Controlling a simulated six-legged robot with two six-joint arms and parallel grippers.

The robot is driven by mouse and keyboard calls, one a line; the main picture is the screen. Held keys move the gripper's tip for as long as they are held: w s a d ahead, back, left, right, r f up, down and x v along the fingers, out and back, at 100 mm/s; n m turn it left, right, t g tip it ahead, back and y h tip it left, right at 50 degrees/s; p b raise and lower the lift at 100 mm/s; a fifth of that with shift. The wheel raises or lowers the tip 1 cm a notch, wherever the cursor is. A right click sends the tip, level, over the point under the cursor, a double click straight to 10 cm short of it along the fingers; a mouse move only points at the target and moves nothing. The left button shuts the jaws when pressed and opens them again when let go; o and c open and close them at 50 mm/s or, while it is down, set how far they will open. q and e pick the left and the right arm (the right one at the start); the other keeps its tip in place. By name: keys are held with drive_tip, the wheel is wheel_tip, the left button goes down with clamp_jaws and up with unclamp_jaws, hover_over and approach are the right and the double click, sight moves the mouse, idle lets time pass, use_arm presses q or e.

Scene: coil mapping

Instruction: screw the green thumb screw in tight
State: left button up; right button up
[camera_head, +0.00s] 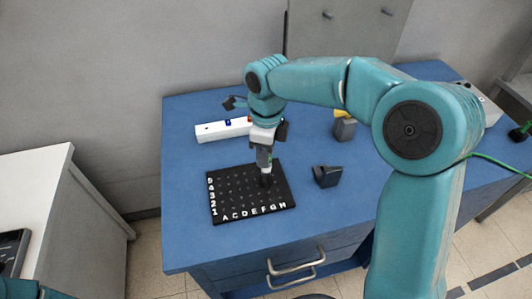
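A black board (234,207) with a grid of small marks, white letters along its front edge and numbers along its left edge lies on the blue bench. My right gripper (265,172) points down over the board's right part, fingers close to its surface. A tiny green spot (270,157) shows beside the fingers; it is too small to tell if it is the green thumb screw. The fingertips are small and dark against the board, so whether they are open or shut on something is unclear. My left gripper is out of view; only a piece of my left arm shows at the lower left.
A white bar (222,130) with coloured buttons lies behind the board. A dark block (327,176) stands right of the board. A yellow and grey item (344,126) stands farther back. A green cable (490,160) runs at the right. The bench's left front is clear.

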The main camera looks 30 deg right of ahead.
drive_tip(key=o, duration=0.3)
drive_tip(key=shift+r, duration=0.2)
drive_tip(key=r, duration=1)
drive_tip(key=r+p, duration=0.1)
drive_tip(key=r, duration=0.5)
drive_tip(key=shift+w+d, duration=0.1)
drive_tip(key=shift+d, duration=0.2)
drive_tip(key=shift+f, duration=0.1)
